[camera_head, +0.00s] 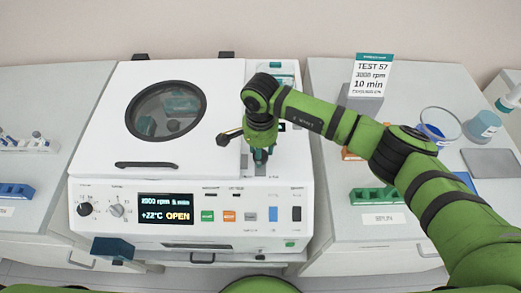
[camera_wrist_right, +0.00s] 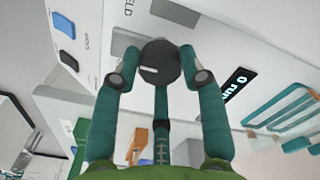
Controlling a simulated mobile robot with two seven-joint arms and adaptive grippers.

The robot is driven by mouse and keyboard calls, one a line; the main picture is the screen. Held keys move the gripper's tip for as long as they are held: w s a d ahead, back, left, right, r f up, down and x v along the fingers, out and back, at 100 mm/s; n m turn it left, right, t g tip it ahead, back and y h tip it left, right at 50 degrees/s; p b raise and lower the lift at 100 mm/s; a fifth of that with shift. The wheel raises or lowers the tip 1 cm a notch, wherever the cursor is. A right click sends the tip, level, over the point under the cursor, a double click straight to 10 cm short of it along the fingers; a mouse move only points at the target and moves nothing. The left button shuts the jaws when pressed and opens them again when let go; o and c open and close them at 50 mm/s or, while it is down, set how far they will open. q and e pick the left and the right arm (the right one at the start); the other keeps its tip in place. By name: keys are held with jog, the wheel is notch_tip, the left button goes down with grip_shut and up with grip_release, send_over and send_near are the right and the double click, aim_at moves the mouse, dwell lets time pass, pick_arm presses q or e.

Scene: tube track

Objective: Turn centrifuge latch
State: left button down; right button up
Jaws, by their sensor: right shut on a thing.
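The centrifuge (camera_head: 220,188) is a white box with a closed lid that has a round dark window (camera_head: 166,110). Its display (camera_head: 166,208) reads OPEN. My right gripper (camera_head: 260,152) points down at the top panel, just right of the lid. In the right wrist view, its teal fingers (camera_wrist_right: 163,75) are shut on a dark round knob (camera_wrist_right: 160,58) with a small pale mark, which I take to be the latch. In the head view, the gripper hides most of this knob. My left gripper is not in view.
A green rack (camera_head: 378,195) and a glass dish (camera_head: 440,122) are also there. A dark blue box (camera_head: 112,248) is at the centrifuge's front left.

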jog(key=shift+f+m+b, duration=0.2)
jog(key=shift+m+b, duration=0.3)
jog(key=shift+b, duration=0.25)
jog(key=m+b, duration=1.3)
jog(key=b, duration=0.2)
jog(key=shift+f, duration=0.1)
jog(key=shift+r+m+b, duration=0.2)
jog(key=shift+m+b, duration=1.4)
jog(key=shift+m, duration=0.4)
jog(key=o, duration=1.2)
jog(key=shift+c, duration=0.2)
